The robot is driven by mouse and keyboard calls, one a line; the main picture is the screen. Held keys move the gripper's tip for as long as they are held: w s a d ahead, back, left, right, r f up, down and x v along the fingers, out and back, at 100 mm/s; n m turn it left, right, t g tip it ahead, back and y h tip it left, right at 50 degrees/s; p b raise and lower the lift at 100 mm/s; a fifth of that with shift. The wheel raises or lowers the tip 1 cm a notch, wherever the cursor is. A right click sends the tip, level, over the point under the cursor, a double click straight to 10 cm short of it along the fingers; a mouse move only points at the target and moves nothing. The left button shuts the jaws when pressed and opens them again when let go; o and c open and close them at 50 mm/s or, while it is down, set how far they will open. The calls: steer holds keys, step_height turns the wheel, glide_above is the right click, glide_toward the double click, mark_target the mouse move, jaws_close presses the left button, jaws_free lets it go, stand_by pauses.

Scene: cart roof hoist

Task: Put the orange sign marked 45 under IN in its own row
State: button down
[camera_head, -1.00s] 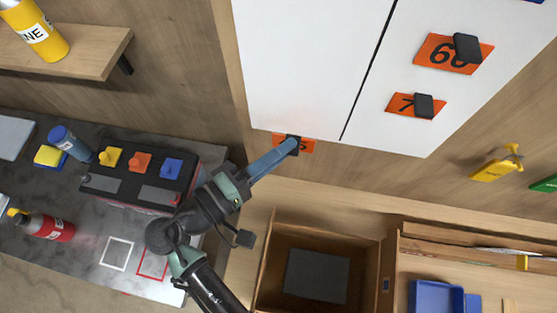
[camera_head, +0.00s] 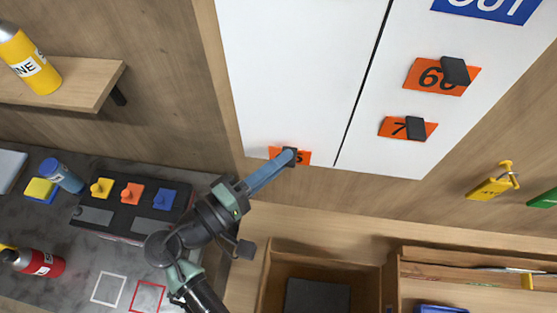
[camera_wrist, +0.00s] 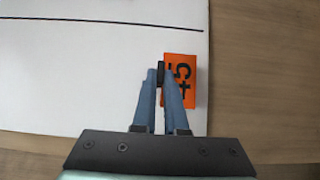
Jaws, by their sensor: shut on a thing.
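My gripper (camera_head: 288,157) is shut on the dark handle (camera_wrist: 160,74) of the orange sign marked 45 (camera_head: 303,158). In the wrist view the sign (camera_wrist: 181,82) is seen turned sideways, its digits partly hidden by the handle and fingers. It appears over the white board (camera_head: 290,80), near its lower edge and left of the black dividing line. I cannot tell whether it touches the board. A blue OUT header (camera_head: 488,8) is cut off at the top, right of the line. The IN header is not in view.
Right of the line are an orange sign marked 60 (camera_head: 424,76) and an orange sign starting with 7 (camera_head: 394,128), with dark handles over their digits. A wooden shelf (camera_head: 95,80) is at left. Below are a cluttered grey bench (camera_head: 75,265) and an open wooden box (camera_head: 268,275).

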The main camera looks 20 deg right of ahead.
steer(key=shift+w+d, duration=0.35)
steer(key=shift+w, duration=0.2)
stand_by(1.3)
stand_by(0.3)
steer(key=shift+c, duration=2)
jaws_free()
steer(key=s+a+p, duration=0.1)
steer(key=s+a, duration=0.3)
steer(key=s, duration=0.1)
steer(key=shift+s+p, duration=0.35)
steer(key=shift+s, duration=0.05)
